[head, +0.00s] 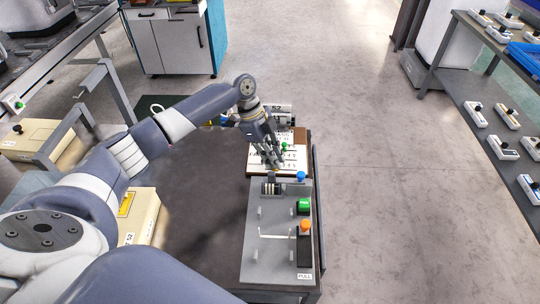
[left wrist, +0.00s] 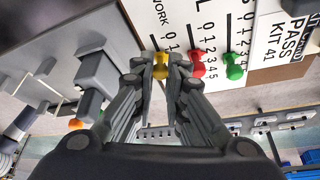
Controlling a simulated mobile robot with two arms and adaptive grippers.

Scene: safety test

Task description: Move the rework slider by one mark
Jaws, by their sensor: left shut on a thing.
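The white slider panel (head: 296,158) lies on the bench ahead. In the left wrist view it shows a yellow knob (left wrist: 160,66), a red knob (left wrist: 197,64) and a green knob (left wrist: 234,67), each on a slot with a numbered scale. The label by the yellow slot is partly cut off and reads "WORK". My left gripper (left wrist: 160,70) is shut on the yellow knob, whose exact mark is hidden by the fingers. In the head view my left gripper (head: 272,163) hides most of the knobs; the green knob (head: 285,147) shows beside it. My right gripper is out of view.
A grey fixture (head: 275,235) with green, orange and blue buttons stands on the bench just nearer than the panel. A "PASS KIT 41" card (left wrist: 292,30) is beside the scales. The dark bench top (head: 200,220) is clear left of the fixture. Shelves (head: 490,95) hold several small devices at right.

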